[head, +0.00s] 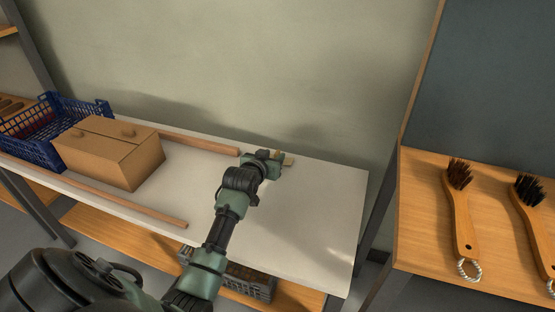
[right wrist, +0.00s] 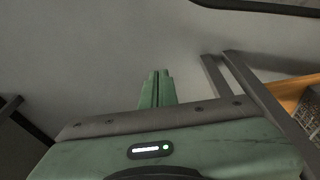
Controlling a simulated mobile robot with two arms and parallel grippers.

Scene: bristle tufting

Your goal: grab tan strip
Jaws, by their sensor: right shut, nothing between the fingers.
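My left gripper (head: 282,159) is over the far part of the white table, low near its surface. A small tan piece (head: 289,161) shows right at its fingertips. The fingers and wrist partly cover this piece, and I cannot tell whether it is gripped or only beside them. A long tan wooden strip (head: 198,143) lies along the table's back edge, its right end just left of the gripper. Another long strip (head: 120,200) lies along the front edge. My right gripper (right wrist: 158,74) shows in the right wrist view, its green fingers together and empty.
A cardboard box (head: 108,152) and a blue crate (head: 50,128) stand on the left of the white table (head: 325,205). The table's right end is clear. Two brushes (head: 460,205) (head: 533,200) are at the wooden surface on the right. A dark crate (head: 250,283) sits on the shelf below.

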